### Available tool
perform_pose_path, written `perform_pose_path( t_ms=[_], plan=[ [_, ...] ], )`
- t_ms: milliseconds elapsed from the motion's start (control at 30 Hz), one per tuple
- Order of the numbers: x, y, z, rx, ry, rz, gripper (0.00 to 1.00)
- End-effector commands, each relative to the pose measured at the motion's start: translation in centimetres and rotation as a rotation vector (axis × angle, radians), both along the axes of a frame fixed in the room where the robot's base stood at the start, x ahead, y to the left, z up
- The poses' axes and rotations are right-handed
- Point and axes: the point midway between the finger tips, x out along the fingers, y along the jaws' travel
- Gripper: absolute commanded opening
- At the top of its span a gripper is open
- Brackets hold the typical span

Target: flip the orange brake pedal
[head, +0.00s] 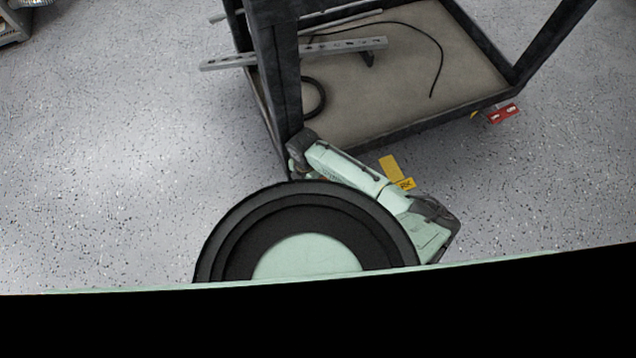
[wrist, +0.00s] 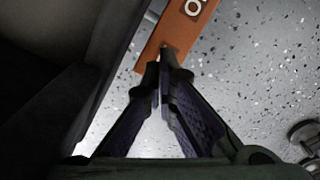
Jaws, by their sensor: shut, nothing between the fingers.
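The orange brake pedal (wrist: 178,30) shows at the top of the wrist view as a flat orange plate with white lettering, partly cut off by the frame edge. My gripper (wrist: 162,62) is shut and empty, with its fingertips together at the pedal's near end. The tips overlap the pedal's edge in the picture; I cannot tell whether they touch it. In the head view my arm reaches down beside the cart, and its fingers and the orange pedal cannot be made out there.
A dark-framed cart (head: 420,122) with a beige deck stands ahead, holding a black cable (head: 437,50) and a grey metal bar (head: 345,46). A yellow tab (head: 391,166) and a red tab (head: 503,114) show low along its edge. Speckled floor is open on the left.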

Motion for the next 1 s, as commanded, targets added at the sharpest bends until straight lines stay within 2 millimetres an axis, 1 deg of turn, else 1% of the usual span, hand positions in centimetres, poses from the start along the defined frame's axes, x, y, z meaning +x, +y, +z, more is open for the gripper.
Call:
perform_pose_path(
  t_ms=[467, 1000],
  plan=[
    [0.00, 0.00, -0.05, 0.000, 0.000, 0.000, 0.00],
    [-0.01, 0.01, -0.85, 0.000, 0.000, 0.000, 0.00]
  ],
)
